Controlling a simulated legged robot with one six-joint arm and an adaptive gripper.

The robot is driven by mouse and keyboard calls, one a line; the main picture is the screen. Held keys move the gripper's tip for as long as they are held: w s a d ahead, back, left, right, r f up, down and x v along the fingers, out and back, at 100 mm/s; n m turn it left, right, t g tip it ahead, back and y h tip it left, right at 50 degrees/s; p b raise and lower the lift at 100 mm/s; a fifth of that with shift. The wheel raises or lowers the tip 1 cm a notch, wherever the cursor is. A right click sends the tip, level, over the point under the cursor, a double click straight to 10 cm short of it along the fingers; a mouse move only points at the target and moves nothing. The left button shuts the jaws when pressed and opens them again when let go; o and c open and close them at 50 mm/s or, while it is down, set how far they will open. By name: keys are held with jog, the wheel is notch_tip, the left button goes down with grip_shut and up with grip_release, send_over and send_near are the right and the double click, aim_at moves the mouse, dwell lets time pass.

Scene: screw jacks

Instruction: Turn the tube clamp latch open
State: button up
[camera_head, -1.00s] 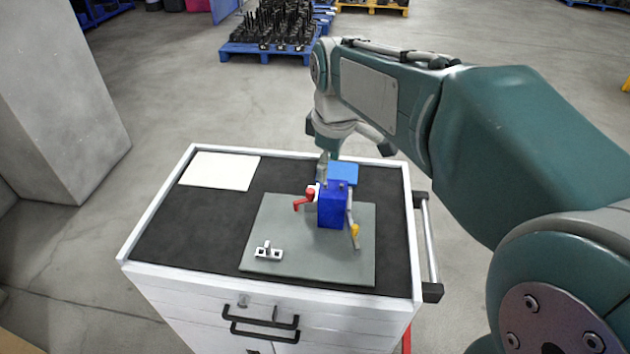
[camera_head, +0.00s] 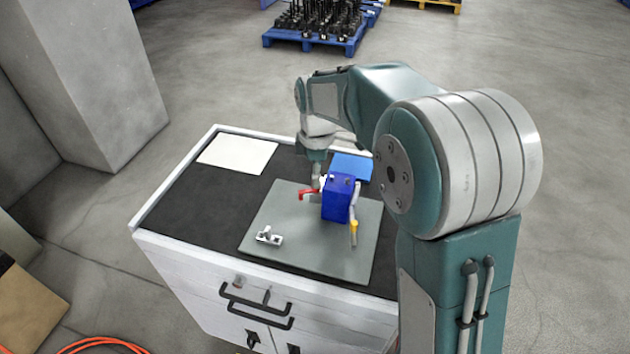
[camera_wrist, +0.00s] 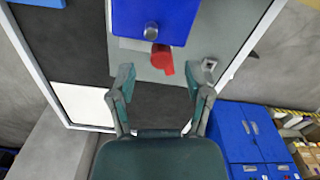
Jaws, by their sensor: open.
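A blue block (camera_head: 335,200) stands on a grey plate (camera_head: 310,258) on the cart top. A red handle (camera_head: 308,194) sticks out on its left, and a lever with a yellow tip (camera_head: 353,230) hangs on its right. I cannot tell for sure which part is the tube clamp latch. A small metal bracket (camera_head: 268,237) sits at the plate's front left. My gripper (camera_wrist: 159,88) is open and empty; in the wrist view the red handle (camera_wrist: 162,60) lies between and just beyond the fingertips. Contact is not visible. In the head view the fingertips are partly hidden near the handle.
A white sheet (camera_head: 237,153) lies at the back left of the cart top, and a blue sheet (camera_head: 352,167) behind the block. The dark mat (camera_head: 205,203) on the left is bare. A pallet of black parts (camera_head: 315,35) stands far behind on the floor.

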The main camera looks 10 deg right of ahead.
aim_at(310, 190)
jog(key=shift+d+f, duration=0.25)
jog(key=shift+f, duration=0.5)
jog(key=shift+s+f, duration=0.1)
jog(key=shift+f, duration=0.55)
jog(key=shift+a+f, duration=0.15)
jog(key=shift+a, duration=0.4)
jog(key=shift+d, duration=0.1)
jog(key=c, duration=0.8)
jog(key=shift+d, duration=0.2)
grip_shut()
jog(key=shift+m, duration=2.8)
